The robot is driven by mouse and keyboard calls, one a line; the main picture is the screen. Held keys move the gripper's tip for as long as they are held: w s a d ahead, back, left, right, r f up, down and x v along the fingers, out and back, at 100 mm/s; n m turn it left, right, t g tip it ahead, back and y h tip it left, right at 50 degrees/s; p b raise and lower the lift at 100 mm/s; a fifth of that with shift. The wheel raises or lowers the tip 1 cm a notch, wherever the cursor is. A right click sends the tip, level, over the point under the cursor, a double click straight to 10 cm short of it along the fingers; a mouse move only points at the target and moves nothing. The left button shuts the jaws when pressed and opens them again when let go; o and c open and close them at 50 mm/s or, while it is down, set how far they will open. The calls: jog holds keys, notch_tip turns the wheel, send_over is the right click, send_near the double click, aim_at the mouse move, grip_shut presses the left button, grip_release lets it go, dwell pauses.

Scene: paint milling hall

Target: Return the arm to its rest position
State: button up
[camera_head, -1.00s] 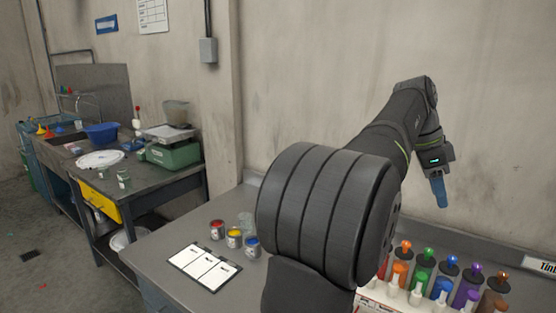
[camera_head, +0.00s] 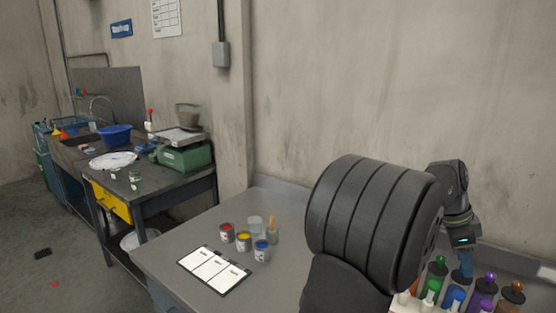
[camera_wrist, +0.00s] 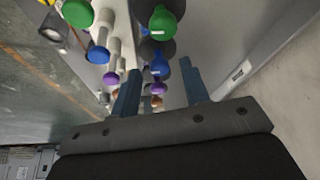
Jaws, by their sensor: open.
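My gripper (camera_head: 464,265) is at the right in the head view, low beside the row of colored bottles. In the wrist view its two blue fingers (camera_wrist: 157,92) stand apart with no object held between them. Bottles with a green cap (camera_wrist: 162,22), a blue cap (camera_wrist: 160,66) and a purple cap (camera_wrist: 158,88) appear beyond and between the fingers. My arm hides part of the bottle rack in the head view.
A green scale (camera_head: 184,156) stands on the table at left. The wall is behind my arm.

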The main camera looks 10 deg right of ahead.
jog(key=shift+s+d+f, duration=0.1)
jog(key=shift+d+f, duration=0.05)
jog(key=shift+f, duration=0.4)
jog(key=shift+r, duration=0.1)
jog(key=v, duration=1.7)
jog(key=x, duration=1.7)
jog(key=n+t, duration=0.1)
jog(key=n, duration=0.1)
jog(key=n+t, duration=0.1)
jog(key=n, duration=0.2)
jog(key=shift+s+h, duration=0.2)
jog(key=shift+h, duration=0.1)
jog(key=n+t, duration=0.1)
jog(key=n, duration=0.3)
jog(key=shift+s+n+t, duration=0.1)
jog(key=shift+n+t, duration=0.3)
jog(key=shift+v, duration=2.65)
